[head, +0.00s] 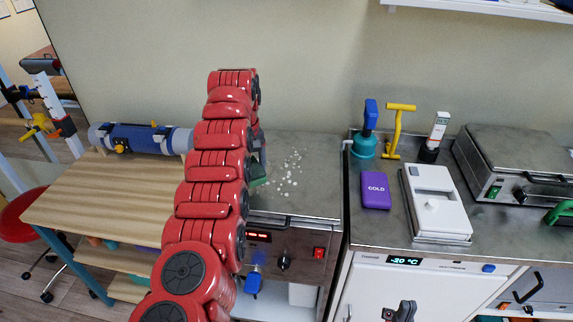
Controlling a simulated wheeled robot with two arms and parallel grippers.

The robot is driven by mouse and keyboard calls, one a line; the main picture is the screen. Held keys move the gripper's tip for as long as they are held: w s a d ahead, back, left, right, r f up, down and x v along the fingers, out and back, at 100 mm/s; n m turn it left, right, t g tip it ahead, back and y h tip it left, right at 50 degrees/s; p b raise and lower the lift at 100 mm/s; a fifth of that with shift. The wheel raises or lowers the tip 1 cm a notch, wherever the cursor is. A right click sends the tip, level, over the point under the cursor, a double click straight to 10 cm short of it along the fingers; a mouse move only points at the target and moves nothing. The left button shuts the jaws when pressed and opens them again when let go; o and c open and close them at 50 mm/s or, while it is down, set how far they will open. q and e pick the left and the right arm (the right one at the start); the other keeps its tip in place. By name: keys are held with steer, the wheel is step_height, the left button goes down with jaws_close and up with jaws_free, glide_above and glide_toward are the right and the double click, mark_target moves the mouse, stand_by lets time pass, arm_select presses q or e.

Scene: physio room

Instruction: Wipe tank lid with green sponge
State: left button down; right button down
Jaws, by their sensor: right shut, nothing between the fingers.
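The tank lid (310,190) is a flat grey steel top, with several white specks scattered over its middle. My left arm, red and segmented, reaches up across the lid's left side and hides part of it. The green sponge (258,176) shows as a small strip at the arm's right edge, low over the lid; I cannot tell if it touches. My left gripper (260,150) shows only as a grey sliver just above the sponge; its fingers are hidden. My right gripper (401,312) is dark, shut and empty at the bottom edge, before the white freezer.
Right of the lid, a steel counter holds a purple GOLD box (376,190), a white device (436,203), a teal and blue bottle (367,130), a yellow tool (397,130) and a steel appliance (515,165). A wooden table (110,200) stands left. A shelf (490,8) overhangs top right.

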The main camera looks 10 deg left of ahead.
arm_select(q)
steer(key=shift+w+r, duration=0.1)
steer(key=shift+r, duration=1)
